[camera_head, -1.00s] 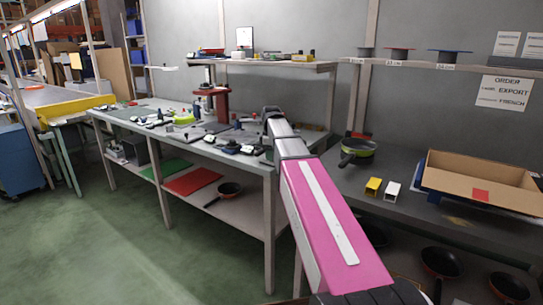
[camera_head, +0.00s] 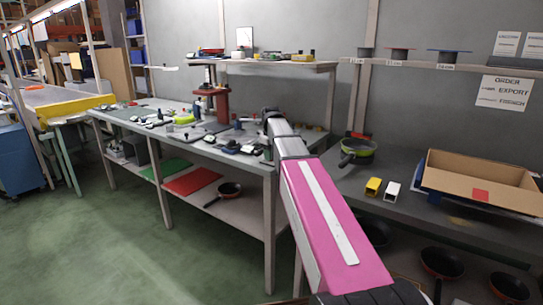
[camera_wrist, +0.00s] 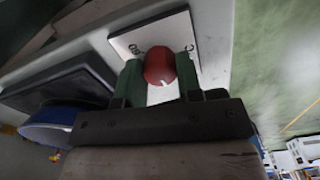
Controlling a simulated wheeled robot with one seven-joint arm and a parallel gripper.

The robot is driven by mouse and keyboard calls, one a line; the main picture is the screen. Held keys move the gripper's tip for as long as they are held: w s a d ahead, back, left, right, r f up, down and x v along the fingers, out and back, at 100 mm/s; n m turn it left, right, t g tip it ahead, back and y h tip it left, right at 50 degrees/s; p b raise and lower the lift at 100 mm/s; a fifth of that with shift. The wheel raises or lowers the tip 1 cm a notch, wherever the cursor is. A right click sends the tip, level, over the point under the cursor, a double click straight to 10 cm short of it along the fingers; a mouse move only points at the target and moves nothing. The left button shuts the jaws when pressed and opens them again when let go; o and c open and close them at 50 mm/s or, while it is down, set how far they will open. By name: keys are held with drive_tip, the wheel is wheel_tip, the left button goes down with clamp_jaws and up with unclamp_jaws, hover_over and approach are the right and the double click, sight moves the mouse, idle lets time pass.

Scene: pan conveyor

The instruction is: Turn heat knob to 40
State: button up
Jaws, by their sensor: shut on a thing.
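The heat knob (camera_wrist: 158,62) is a round red knob with a small white mark near its lower edge, seen in the wrist view. It sits in front of a white dial plate (camera_wrist: 208,48) with dark figures, partly hidden by the knob and fingers; I cannot read its setting. My gripper (camera_wrist: 160,82) has a green finger on each side of the knob and is shut on it. In the head view my arm reaches to the workbench (camera_head: 225,160); the gripper and knob are hidden there.
A dark box-shaped thing (camera_wrist: 62,88) and a blue round thing (camera_wrist: 50,130) are left of my gripper in the wrist view. In the head view, a green pan (camera_head: 358,150) and an open cardboard box (camera_head: 470,182) stand on the right-hand bench. The floor at left is clear.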

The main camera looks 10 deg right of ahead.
idle(0.3)
drive_tip(key=o, duration=0.6)
drive_tip(key=shift+o, duration=0.2)
drive_tip(key=shift+r, duration=0.1)
wheel_tip(320, 180, up, 11)
drive_tip(key=shift+o, duration=0.3)
drive_tip(key=shift+f, duration=0.2)
